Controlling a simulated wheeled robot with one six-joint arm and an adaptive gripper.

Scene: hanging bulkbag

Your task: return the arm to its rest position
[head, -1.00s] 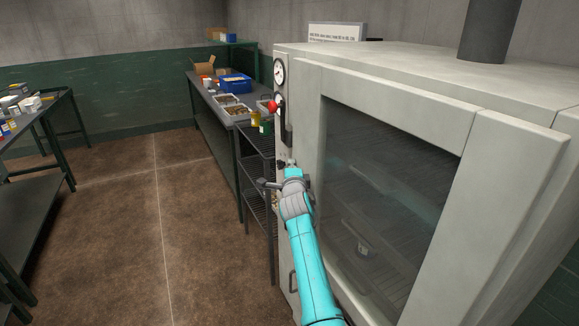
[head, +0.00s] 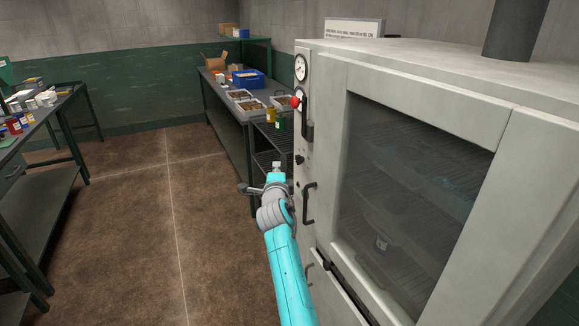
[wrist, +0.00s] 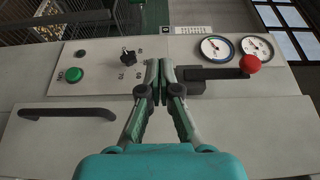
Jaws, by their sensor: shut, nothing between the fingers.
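My arm reaches forward in the head view, with my gripper (head: 277,165) at its far end, left of the cabinet front. In the wrist view my gripper (wrist: 160,66) is shut, its two fingers together with nothing between them. It points along the control panel (wrist: 105,60) of a large grey cabinet, and I cannot tell its exact distance from the panel. A lever with a red ball (wrist: 250,64) lies right of the fingertips in that view. A black knob (wrist: 128,56) and a green button (wrist: 74,74) are left of them.
The grey cabinet (head: 420,70) with its dark window fills the right side. A black handle (head: 308,204) sticks out from its front. A wire rack (head: 266,140) and a bench with trays (head: 238,105) stand beyond. Another table (head: 40,120) is at left. The brown floor (head: 150,230) between is clear.

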